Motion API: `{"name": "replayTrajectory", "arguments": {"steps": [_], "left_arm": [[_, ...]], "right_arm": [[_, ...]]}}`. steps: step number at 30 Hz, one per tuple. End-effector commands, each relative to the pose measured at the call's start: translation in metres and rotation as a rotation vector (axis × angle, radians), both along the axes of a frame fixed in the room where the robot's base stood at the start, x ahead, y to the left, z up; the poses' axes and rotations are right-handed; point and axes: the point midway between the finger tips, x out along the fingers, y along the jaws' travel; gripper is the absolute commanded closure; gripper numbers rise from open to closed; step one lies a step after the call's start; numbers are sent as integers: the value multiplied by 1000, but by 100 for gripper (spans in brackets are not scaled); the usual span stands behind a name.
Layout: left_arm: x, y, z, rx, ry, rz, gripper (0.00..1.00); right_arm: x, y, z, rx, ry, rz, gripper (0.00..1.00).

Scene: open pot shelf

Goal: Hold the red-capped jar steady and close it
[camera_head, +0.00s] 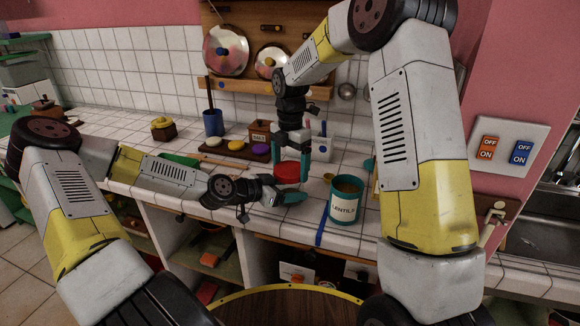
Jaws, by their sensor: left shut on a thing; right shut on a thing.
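The red cap (287,172) sits upright between the teal fingers of my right gripper (291,167), which reaches down from above and is shut on it. My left gripper (286,190) comes in low from the left, just under the cap, and is shut on the jar. The jar's body is mostly hidden behind the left gripper and below the cap. I cannot tell whether the cap is fully seated on the jar.
A teal lentils canister (343,205) stands open close to the right of the jar. Behind are a dark tray (230,148) with coloured discs, a brown box (259,133) and a blue cup (213,123). The tiled counter's front edge is close below the grippers.

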Motion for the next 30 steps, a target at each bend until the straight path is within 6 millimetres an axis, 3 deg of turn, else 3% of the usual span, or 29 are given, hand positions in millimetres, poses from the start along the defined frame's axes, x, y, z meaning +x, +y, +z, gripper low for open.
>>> {"name": "replayTrajectory", "arguments": {"steps": [15, 21, 29, 30], "left_arm": [[-1, -1, 0, 0, 0, -2, 100], [-1, -1, 0, 0, 0, -2, 100], [-1, -1, 0, 0, 0, -2, 100], [-1, -1, 0, 0, 0, -3, 100]], "right_arm": [[1, 0, 0, -2, 2, -1008, 62], [1, 1, 0, -2, 4, -1153, 62], [1, 1, 0, -2, 4, -1155, 62], [1, 1, 0, -2, 4, -1155, 5]]}}
